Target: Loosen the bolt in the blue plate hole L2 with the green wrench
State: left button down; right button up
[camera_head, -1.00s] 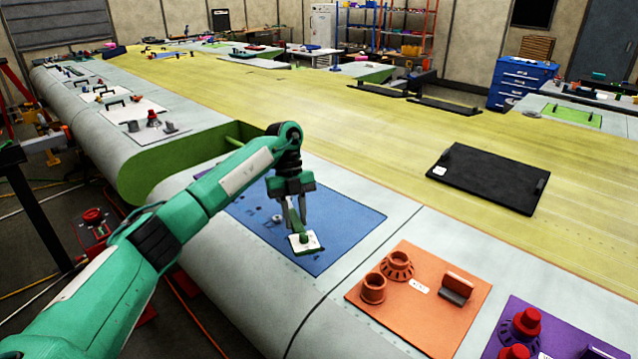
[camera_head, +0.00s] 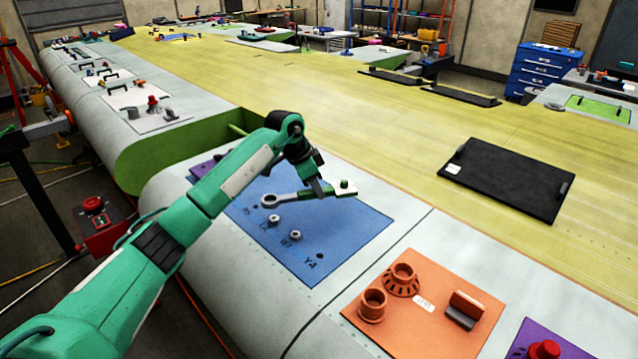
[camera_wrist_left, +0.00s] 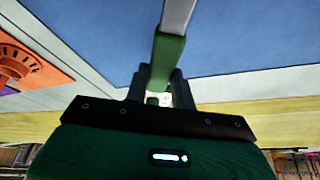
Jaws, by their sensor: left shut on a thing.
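The blue plate (camera_head: 350,232) lies on the pale wing skin. It carries bolts or nuts, two of them clear: one bolt (camera_head: 274,220) and another (camera_head: 295,236). An empty-looking dark hole (camera_head: 320,256) is near the label Y4. I cannot read an L2 label. My left gripper (camera_head: 318,190) is shut on the green wrench (camera_head: 290,197), above the plate. The wrench's grey ring end points left, and a pale tag with a green knob is at its right end. In the left wrist view the wrench's green grip (camera_wrist_left: 168,52) sits between the jaws. Whether the ring touches a bolt is unclear.
An orange plate (camera_head: 400,335) with cups and a block lies to the front right. A black panel (camera_head: 505,180) lies on the yellow surface. A green-edged gap (camera_head: 185,150) opens in the wing behind my arm.

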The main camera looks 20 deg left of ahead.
aim_at(317, 198)
pick_arm(q)
jog(key=shift+f+b, duration=1.2)
jog(key=shift+f, duration=0.2)
jog(key=shift+f+b, duration=0.5)
jog(key=shift+f, duration=0.25)
jog(key=shift+w+d, duration=0.15)
jog(key=shift+d, duration=0.05)
